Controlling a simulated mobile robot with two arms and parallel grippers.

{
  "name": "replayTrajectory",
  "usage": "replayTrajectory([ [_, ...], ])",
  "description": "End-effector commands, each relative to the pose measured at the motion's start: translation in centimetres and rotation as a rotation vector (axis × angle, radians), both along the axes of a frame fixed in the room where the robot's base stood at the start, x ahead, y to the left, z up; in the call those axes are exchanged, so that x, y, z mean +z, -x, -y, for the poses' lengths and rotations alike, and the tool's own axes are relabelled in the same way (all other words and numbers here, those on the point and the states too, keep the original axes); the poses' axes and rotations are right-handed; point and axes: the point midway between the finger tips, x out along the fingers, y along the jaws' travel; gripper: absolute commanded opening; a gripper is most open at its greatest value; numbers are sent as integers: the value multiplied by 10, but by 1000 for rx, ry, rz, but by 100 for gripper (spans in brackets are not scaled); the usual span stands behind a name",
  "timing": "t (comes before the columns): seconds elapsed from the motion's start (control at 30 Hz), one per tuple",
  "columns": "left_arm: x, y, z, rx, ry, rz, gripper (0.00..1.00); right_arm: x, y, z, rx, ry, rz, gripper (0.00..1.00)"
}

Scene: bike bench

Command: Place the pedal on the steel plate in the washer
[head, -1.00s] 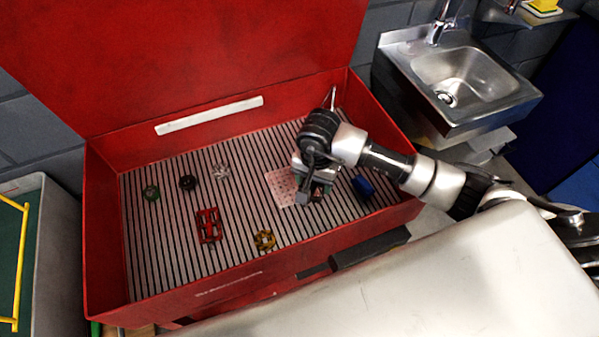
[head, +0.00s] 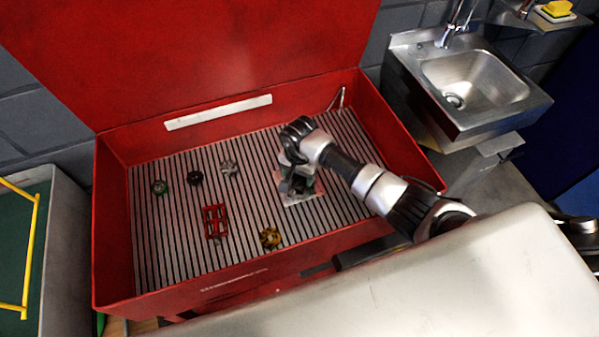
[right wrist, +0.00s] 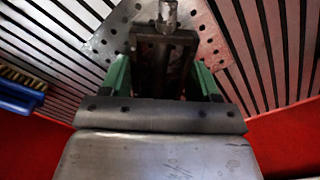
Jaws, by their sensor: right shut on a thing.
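The steel plate (head: 305,199), pale and perforated, lies on the slatted floor of the red washer (head: 215,278). My right gripper (head: 297,184) is over it and hides part of it. In the right wrist view the gripper (right wrist: 162,66), with green fingers, is shut on a dark grey pedal (right wrist: 158,50) with a metal spindle end. The pedal overlaps the plate (right wrist: 205,38); whether it touches it I cannot tell. A second, red pedal (head: 215,222) lies on the slats to the left. My left gripper is not in view.
Small green (head: 159,187), black (head: 195,178), silver (head: 229,169) and yellow (head: 269,237) parts lie on the slats. The washer's walls and raised lid (head: 200,60) surround the work. A sink (head: 470,80) stands at right.

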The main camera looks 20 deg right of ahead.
Motion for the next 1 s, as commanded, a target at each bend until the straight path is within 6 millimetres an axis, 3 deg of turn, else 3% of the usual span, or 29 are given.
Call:
replayTrajectory([
  [0.37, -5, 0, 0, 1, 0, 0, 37, -5, -1, 0, 1, 1, 2, 33],
  [0.4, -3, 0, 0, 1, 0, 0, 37, -4, 0, 0, 1, 0, 1, 67],
  [0.53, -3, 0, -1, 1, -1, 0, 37, -3, 0, 0, 1, 0, 1, 87],
  [0.83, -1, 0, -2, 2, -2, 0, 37, -1, 0, 0, 0, -1, 1, 87],
  [1.0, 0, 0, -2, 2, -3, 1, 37, 16, -1, 2, 1, 1, 5, 87],
])
